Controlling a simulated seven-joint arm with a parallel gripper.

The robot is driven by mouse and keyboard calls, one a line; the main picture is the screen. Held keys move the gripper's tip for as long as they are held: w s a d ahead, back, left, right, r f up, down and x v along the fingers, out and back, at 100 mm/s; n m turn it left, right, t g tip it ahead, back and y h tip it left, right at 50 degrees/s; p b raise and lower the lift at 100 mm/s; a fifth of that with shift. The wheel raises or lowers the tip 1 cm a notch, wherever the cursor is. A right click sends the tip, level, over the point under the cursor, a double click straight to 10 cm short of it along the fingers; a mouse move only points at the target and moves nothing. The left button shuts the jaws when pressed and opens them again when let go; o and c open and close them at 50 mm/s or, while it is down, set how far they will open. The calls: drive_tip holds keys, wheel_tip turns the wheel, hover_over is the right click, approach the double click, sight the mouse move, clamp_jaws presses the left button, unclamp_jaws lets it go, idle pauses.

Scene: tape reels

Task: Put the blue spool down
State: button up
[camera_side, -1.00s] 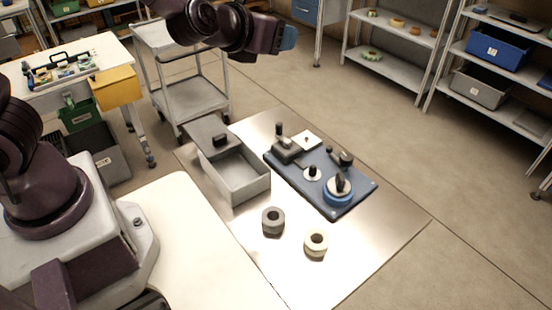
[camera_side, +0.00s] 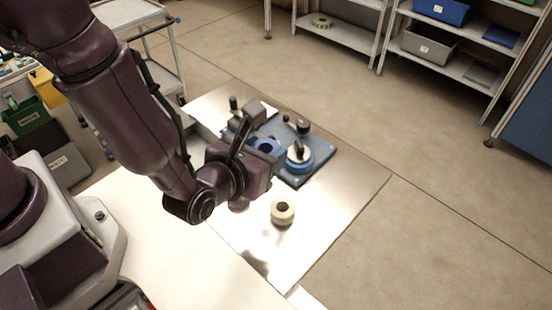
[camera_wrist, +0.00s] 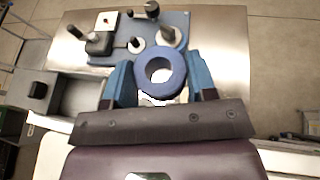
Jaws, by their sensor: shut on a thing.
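A blue spool (camera_wrist: 142,80), ringed around an open hole, sits between the two blue fingers of my gripper (camera_wrist: 160,84) in the wrist view. The gripper is shut on it. In the side view the held spool (camera_side: 264,145) shows beyond my wrist, above the near part of the blue fixture board (camera_side: 318,166). Its height over the board is hard to judge. A second blue ring (camera_side: 301,166) sits on the board under a pale disc with a black handle. A cream spool (camera_side: 283,211) stands on the metal sheet.
The board carries several black-knobbed posts and a grey block (camera_wrist: 100,43). A grey open tray (camera_wrist: 80,97) lies left of the board in the wrist view. My arm mostly hides the grey spool and tray in the side view. The sheet right of the board (camera_wrist: 220,50) is clear.

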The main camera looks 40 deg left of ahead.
drive_tip(key=w+d+f, duration=0.4)
drive_tip(key=w, duration=0.5)
hover_over(327, 187)
drive_tip(key=f, duration=0.5)
drive_tip(key=shift+s+a+f, duration=0.1)
drive_tip(key=shift+s+f, duration=0.1)
drive_tip(key=f, duration=0.3)
drive_tip(key=shift+w, duration=0.25)
drive_tip(key=shift+f, duration=0.3)
drive_tip(key=shift+f, duration=0.1)
